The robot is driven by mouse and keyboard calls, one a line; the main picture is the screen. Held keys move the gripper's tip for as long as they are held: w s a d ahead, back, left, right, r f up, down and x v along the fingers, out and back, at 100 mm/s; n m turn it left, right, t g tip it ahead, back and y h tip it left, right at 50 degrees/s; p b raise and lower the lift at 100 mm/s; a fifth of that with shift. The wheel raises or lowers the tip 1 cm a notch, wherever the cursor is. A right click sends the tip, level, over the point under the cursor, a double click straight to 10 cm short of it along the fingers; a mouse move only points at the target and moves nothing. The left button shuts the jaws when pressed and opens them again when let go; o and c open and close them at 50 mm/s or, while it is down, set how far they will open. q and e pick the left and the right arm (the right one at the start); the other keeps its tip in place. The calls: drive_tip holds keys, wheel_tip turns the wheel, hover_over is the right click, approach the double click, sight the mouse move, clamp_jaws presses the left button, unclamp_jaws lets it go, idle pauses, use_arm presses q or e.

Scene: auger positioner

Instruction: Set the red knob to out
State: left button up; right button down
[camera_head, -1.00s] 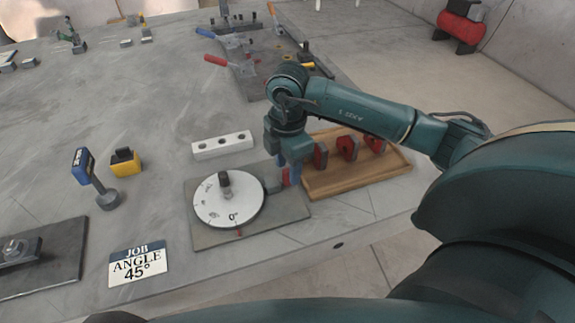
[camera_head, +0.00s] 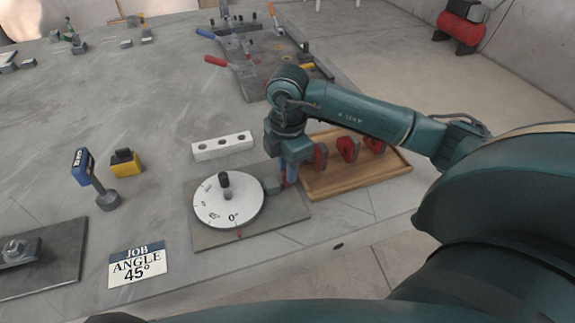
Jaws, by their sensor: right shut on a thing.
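A white dial (camera_head: 213,209) with a black post and a 0° mark sits on a grey plate (camera_head: 216,238). At the dial's right edge is a small grey block (camera_head: 272,185). The red knob (camera_head: 285,181) is just right of this block and mostly hidden by my right gripper. My right gripper (camera_head: 289,176) points down over the plate's right side, shut on the red knob. Its fingertips are small and partly hidden. My left gripper is not in view.
A wooden tray (camera_head: 345,185) with red pieces stands close at the right of my gripper. A white block with holes (camera_head: 222,146) lies behind the dial. A yellow block (camera_head: 126,165), a blue-headed gauge (camera_head: 84,167) and a JOB ANGLE 45° card (camera_head: 137,266) are left.

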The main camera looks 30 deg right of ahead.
drive_tip(key=shift+s+d, duration=0.2)
drive_tip(key=shift+d, duration=0.8)
drive_tip(key=c, duration=1.3)
unclamp_jaws()
wheel_tip(320, 180, up, 13)
drive_tip(key=p, duration=0.1)
drive_tip(key=shift+r, duration=0.1)
